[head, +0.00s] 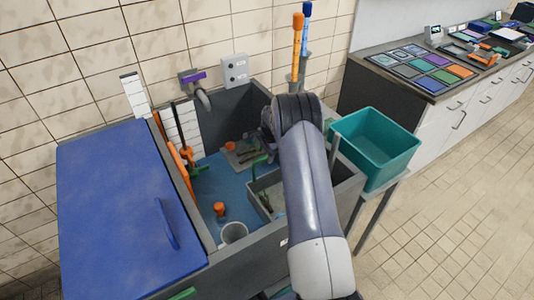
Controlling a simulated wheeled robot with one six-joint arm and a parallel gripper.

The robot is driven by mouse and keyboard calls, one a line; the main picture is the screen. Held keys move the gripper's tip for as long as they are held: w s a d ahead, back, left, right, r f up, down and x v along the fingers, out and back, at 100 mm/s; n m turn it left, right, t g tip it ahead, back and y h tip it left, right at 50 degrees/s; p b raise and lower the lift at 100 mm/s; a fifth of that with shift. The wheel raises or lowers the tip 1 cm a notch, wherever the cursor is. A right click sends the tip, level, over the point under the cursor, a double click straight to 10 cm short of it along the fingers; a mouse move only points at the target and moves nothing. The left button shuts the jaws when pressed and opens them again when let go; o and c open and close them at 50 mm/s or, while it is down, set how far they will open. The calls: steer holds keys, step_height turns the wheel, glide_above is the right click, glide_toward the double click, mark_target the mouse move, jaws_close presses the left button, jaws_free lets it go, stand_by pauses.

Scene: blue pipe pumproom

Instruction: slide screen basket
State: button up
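A grey box-like basket (257,203) with an upright green handle (254,171) sits inside the dark sink basin, in the blue-floored area. I take it for the screen basket. My arm covers its right side, so its full outline is hidden. My arm reaches up over the basin's right part and bends at a dark joint. The end of my arm is a dark shape left of that joint, above and behind the basket. The gripper's fingers cannot be made out, and no contact with the basket shows.
The basin (236,111) also holds a small grey tray (243,153), an orange piece (219,209), a white cup (233,233) and orange-handled tools (188,154). A blue lid (125,205) lies left. A teal bin (374,147) stands right. Tall orange and blue-handled tools stand behind.

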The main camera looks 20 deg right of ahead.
steer(key=shift+c, duration=0.3)
jaws_close()
step_height(320, 180, up, 29)
steer(key=p, duration=0.9)
steer(key=shift+o, duration=0.3)
jaws_free()
